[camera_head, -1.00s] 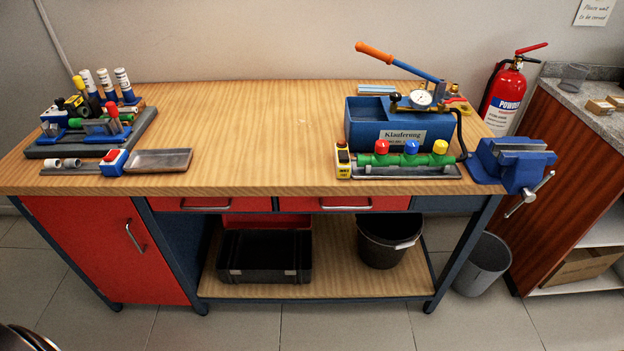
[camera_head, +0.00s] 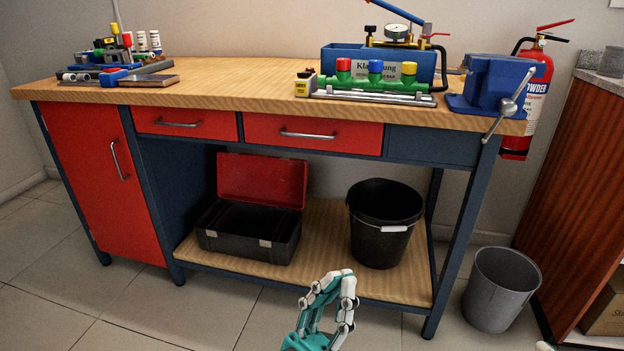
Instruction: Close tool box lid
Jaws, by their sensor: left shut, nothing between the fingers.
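The tool box (camera_head: 238,241) is black with a red lid (camera_head: 262,181). It sits on the low wooden shelf under the workbench, left of the bucket. Its lid stands open, tilted up at the back, and the inside looks empty and dark. My left gripper (camera_head: 344,275) is at the bottom middle of the head view, in front of the shelf's front edge and to the right of the tool box, apart from it. Its fingers are shut and empty. Of my right gripper, at most a pale sliver shows at the bottom right edge, too little to identify.
A black bucket (camera_head: 384,225) stands on the shelf right of the tool box. The workbench (camera_head: 225,88) with two red drawers (camera_head: 313,133) overhangs the shelf. A blue table leg (camera_head: 464,240) and a grey bin (camera_head: 497,289) stand at the right. The floor in front is clear.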

